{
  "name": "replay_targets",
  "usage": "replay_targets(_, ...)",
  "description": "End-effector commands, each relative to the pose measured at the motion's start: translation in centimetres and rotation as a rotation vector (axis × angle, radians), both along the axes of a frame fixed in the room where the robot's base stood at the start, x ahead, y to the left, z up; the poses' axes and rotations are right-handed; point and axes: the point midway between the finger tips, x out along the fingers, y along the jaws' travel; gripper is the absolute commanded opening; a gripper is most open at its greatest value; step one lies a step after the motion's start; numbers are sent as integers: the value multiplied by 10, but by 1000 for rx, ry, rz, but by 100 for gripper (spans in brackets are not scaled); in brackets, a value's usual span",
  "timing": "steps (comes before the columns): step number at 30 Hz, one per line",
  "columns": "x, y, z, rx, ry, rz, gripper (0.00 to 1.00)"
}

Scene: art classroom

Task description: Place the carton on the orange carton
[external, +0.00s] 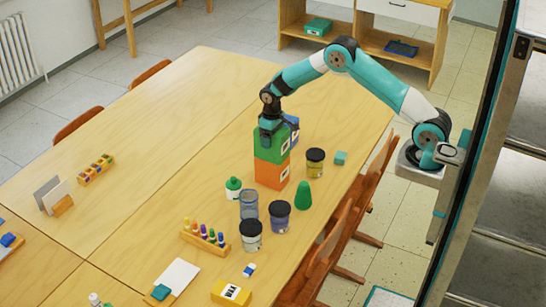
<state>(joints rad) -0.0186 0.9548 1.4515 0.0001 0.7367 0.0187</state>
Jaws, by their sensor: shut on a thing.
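The orange carton (270,173) stands upright on the wooden table. A green carton (266,150) is directly above it, its lower edge meeting the orange carton's top in this view. I cannot tell whether it rests there or hangs just above. My gripper (271,136) points down from above and is shut on the green carton. The fingers cover part of the green carton's upper side. A blue carton (292,122) shows partly behind the green one.

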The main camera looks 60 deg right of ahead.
Motion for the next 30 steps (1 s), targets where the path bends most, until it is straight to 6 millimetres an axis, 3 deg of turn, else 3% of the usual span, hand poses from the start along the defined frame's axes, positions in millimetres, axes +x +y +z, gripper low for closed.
replay_targets(11,1,0,-4,0,-4,0,39)
replay_targets(12,1,0,-4,0,-3,0,89)
replay_targets(14,1,0,-4,0,-2,0,100)
replay_targets(24,1,0,5,0,-5,0,100)
replay_targets(30,2,0,41,0,-9,0,100)
